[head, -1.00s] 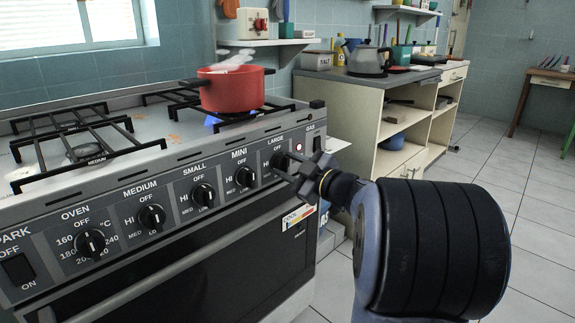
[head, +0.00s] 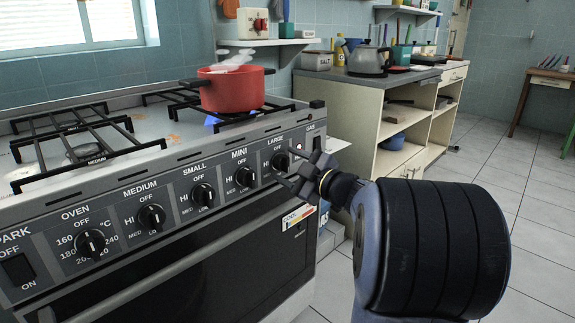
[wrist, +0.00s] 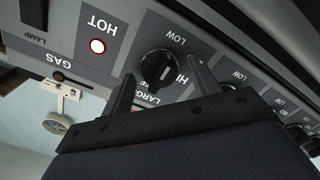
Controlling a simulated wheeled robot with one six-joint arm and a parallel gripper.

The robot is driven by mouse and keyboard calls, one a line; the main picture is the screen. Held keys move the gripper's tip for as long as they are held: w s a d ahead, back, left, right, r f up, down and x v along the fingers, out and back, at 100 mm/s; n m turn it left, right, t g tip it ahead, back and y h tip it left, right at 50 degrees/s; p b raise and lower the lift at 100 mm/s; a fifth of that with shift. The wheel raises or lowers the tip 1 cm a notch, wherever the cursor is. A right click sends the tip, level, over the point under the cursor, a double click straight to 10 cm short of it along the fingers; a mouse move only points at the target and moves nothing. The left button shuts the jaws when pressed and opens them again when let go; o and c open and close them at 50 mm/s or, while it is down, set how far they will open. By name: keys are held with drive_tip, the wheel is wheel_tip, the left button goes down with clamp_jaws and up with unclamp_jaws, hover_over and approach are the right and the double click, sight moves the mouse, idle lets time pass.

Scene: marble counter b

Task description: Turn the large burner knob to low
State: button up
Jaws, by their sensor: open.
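The large burner knob (head: 279,161) is a round black knob on the grey stove panel, under the LARGE label at the right end of the knob row. It shows closer in the wrist view (wrist: 158,67), with HI, LOW and LARGE printed around it. My gripper (head: 298,178) is in front of the panel at this knob, partly hiding its lower right. In the wrist view my gripper (wrist: 160,88) has its two fingers apart, one on each side of the knob. I cannot tell whether they touch it.
A red pot (head: 232,90) stands on the back right burner, with blue flame below. The mini knob (head: 245,176) is close on the left. A red HOT lamp (wrist: 97,46) is lit beside the large knob. A counter (head: 372,110) stands to the right.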

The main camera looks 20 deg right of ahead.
drive_tip(key=m, duration=0.9)
drive_tip(key=v, duration=0.7)
idle(0.5)
drive_tip(key=shift+s, duration=0.1)
drive_tip(key=p+v, duration=0.2)
drive_tip(key=v, duration=0.8)
drive_tip(key=shift+s, duration=0.35)
drive_tip(key=shift+d, duration=0.1)
